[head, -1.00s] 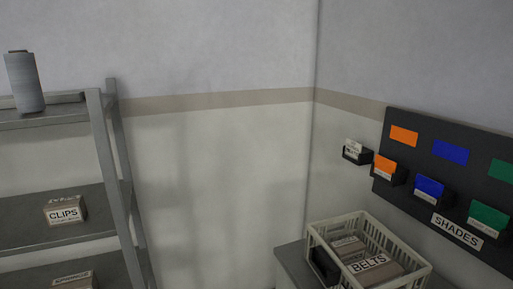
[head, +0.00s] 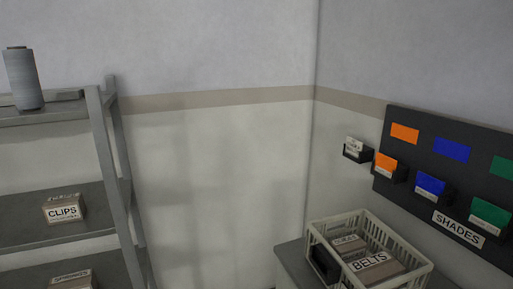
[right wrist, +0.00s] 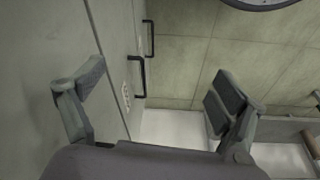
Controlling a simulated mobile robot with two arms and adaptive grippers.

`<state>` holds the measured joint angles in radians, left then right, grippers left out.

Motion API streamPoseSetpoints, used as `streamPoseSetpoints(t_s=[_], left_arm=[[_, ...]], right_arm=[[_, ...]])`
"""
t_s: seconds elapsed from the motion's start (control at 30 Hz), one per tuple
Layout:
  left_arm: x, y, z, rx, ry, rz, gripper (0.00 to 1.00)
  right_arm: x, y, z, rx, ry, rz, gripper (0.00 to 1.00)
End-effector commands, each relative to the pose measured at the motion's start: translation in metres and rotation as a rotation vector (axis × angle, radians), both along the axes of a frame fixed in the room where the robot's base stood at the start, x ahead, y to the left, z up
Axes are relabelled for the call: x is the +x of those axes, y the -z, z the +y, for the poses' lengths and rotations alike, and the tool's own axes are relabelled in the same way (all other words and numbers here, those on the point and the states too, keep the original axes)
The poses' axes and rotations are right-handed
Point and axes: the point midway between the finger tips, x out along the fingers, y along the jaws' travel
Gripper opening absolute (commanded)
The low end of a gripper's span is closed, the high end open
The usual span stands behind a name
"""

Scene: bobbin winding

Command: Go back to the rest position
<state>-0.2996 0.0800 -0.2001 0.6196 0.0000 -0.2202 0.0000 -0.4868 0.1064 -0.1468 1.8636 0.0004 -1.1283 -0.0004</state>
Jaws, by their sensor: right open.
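My right gripper (right wrist: 160,92) shows in the right wrist view with its two fingers spread wide apart. It is open and nothing is between the fingers. Beyond it are a pale cabinet front and a tiled floor. Neither gripper shows in the head view, and my left gripper is out of sight.
A grey shelf rack (head: 112,160) at left holds a thread cone (head: 24,80) and a CLIPS box (head: 64,209). At right, a cream crate (head: 398,240) holding a BELTS box (head: 376,266) stands below a SHADES board (head: 447,150). Black handles (right wrist: 138,78) stick out from the cabinet.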

Motion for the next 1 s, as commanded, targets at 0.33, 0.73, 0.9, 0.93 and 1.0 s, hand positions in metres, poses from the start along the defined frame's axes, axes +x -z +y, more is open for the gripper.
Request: streamPoseSetpoints(t_s=[0.33, 0.73, 0.9, 0.93, 1.0], left_arm=[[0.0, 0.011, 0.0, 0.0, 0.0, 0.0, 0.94], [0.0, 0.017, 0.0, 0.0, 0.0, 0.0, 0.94], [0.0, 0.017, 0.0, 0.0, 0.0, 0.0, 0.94], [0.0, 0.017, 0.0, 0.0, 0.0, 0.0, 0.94], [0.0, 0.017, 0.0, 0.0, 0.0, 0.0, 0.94]], right_arm=[[-0.086, 0.184, -0.013, -0.011, -0.018, 0.093, 0.91], [-0.189, 0.26, -0.032, -0.02, -0.031, 0.144, 0.91], [-0.194, 0.262, -0.033, -0.021, -0.032, 0.145, 0.91], [-0.194, 0.262, -0.033, -0.021, -0.032, 0.145, 0.91], [-0.194, 0.262, -0.033, -0.021, -0.032, 0.145, 0.91]])
